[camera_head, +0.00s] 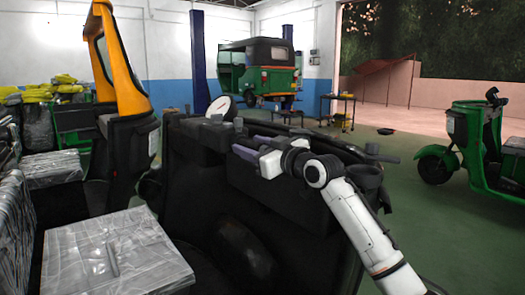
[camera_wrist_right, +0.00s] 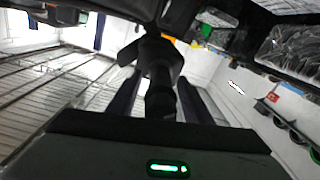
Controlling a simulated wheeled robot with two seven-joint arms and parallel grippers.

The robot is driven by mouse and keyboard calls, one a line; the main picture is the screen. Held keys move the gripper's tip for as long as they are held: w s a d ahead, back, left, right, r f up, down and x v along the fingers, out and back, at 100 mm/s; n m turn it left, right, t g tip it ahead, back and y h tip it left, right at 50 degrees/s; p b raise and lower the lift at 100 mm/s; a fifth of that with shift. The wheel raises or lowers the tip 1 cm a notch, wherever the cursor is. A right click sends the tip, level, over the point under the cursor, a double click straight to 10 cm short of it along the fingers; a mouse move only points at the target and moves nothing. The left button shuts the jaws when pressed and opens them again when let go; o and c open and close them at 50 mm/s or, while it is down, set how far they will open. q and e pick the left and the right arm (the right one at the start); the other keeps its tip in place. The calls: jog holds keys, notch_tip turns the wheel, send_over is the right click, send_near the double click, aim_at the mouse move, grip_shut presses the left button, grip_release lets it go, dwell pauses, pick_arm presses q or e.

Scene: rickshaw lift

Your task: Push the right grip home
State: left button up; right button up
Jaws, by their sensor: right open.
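My right gripper (camera_head: 245,147) reaches in from the right over the dark dashboard, with its two purple-blue fingers apart and pointing left. In the right wrist view the open fingers (camera_wrist_right: 158,95) stand on either side of a dark, stepped cylindrical part (camera_wrist_right: 160,68), which looks like the handlebar grip. I cannot tell whether the fingers touch it. In the head view this part is hard to separate from the dark dashboard. How far the grip sits on its bar cannot be seen.
A plastic-wrapped seat (camera_head: 115,255) is at lower left, by a yellow pillar (camera_head: 122,65). Green rickshaws stand behind (camera_head: 262,72) and right (camera_head: 470,140).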

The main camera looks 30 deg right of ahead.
pick_arm(q)
jog(key=shift+f, duration=0.1)
pick_arm(e)
jog(key=s+d, duration=0.1)
jog(key=s, duration=0.8)
jog(key=shift+d, duration=0.3)
pick_arm(q)
jog(key=shift+s, duration=0.2)
